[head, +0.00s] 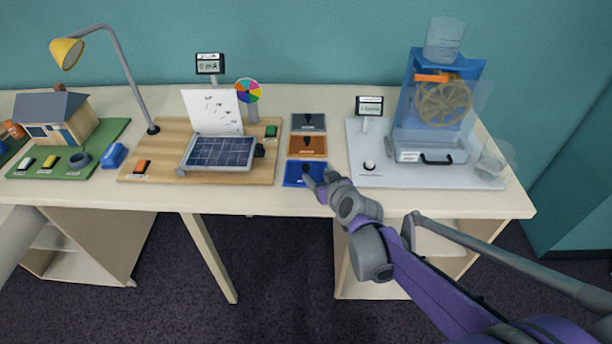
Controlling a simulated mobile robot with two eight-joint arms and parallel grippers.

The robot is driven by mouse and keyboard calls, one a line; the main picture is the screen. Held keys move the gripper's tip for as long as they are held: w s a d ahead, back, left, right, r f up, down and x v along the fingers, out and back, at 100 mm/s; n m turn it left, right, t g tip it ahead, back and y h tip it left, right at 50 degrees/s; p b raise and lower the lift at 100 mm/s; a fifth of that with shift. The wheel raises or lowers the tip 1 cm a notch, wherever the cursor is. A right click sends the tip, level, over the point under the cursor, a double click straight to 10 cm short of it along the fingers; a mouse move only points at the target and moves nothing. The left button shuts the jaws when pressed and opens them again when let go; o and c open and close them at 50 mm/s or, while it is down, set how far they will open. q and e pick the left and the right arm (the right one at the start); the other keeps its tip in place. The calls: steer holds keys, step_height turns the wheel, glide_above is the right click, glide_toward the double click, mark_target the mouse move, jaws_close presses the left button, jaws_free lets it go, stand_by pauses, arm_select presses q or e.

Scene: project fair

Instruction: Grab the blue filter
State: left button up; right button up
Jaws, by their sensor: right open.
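The blue filter (297,174) is a flat blue square with a small dark knob or handle. It lies on the table at the front of a column of three squares. An orange-brown filter (306,146) and a grey filter (308,122) lie behind it. My right gripper (314,178) is open at the right part of the blue filter, with its fingers over it and hiding part of it. I cannot tell whether the fingers touch it. My left gripper is not in view.
Left of the filters is a wooden board (262,160) with a solar panel (220,152). Right is a grey board (440,178) with a water-wheel model (443,103). A yellow lamp (67,52) and model house (55,122) stand at the left. The table's front edge is close below the blue filter.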

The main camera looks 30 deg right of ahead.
mark_target(306, 166)
steer(key=shift+x, duration=1.1)
steer(key=shift+w+a+f, duration=0.1)
steer(key=shift+w+a, duration=0.05)
steer(key=shift+w, duration=0.45)
steer(key=x, duration=0.3)
steer(key=b+x, duration=0.1)
steer(key=shift+w+a, duration=0.2)
steer(key=shift+w, duration=0.15)
steer(key=shift+r, duration=0.2)
jaws_close()
